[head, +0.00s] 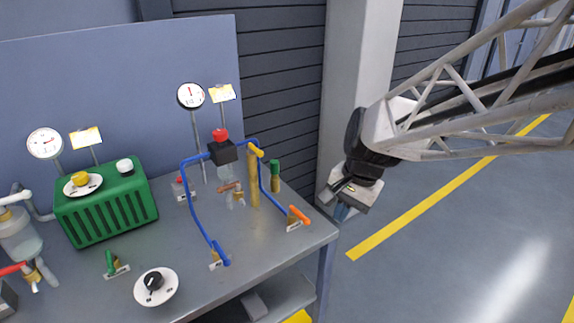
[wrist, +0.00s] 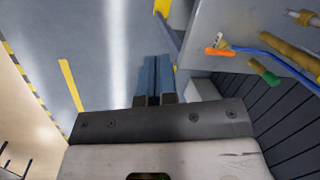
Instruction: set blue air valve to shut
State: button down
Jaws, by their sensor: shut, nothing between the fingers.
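The blue-handled valve (head: 220,254) stands on a small labelled base near the bench's front edge in the head view. Its handle slants down to the right, roughly in line with the blue hose (head: 193,208) that reaches it. I cannot read its label. I cannot make out this valve in the wrist view. My gripper (head: 342,212) hangs in the air off the bench's right end, well to the right of the valve. Its two blue fingers show in the wrist view (wrist: 152,75), shut together with nothing between them.
An orange-handled valve (head: 298,215) stands at the bench's right corner, nearest my gripper. A green handle (head: 275,170), a brass column (head: 253,180) and a black box with a red knob (head: 222,150) stand behind. A black dial (head: 155,287) lies left. Open floor is right.

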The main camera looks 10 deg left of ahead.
aim_at(221, 254)
jog(key=w+a+f+m+g, duration=0.1)
jog(key=w+a+f, duration=0.1)
jog(key=a, duration=0.5)
jog(key=w+a+f+m+g, duration=0.1)
jog(key=w+a+f+m, duration=0.1)
jog(key=a+f, duration=0.3)
jog(key=w+a+f+m+g+y, duration=0.1)
jog(key=w+a+f, duration=0.2)
jog(key=a, duration=0.5)
jog(key=shift+w+a+f, duration=0.35)
jog(key=shift+w+f, duration=0.05)
jog(key=shift+w, duration=0.1)
jog(key=shift+f, duration=0.1)
jog(key=x, duration=0.9)
jog(key=shift+s+a, duration=0.1)
jog(key=shift+s, duration=0.05)
jog(key=shift+s+a+f, duration=0.15)
jog(key=shift+s+a, duration=0.45)
jog(key=shift+a, duration=0.05)
jog(key=shift+s+a+r, duration=0.25)
jog(key=shift+s+a, duration=0.6)
jog(key=shift+s, duration=0.05)
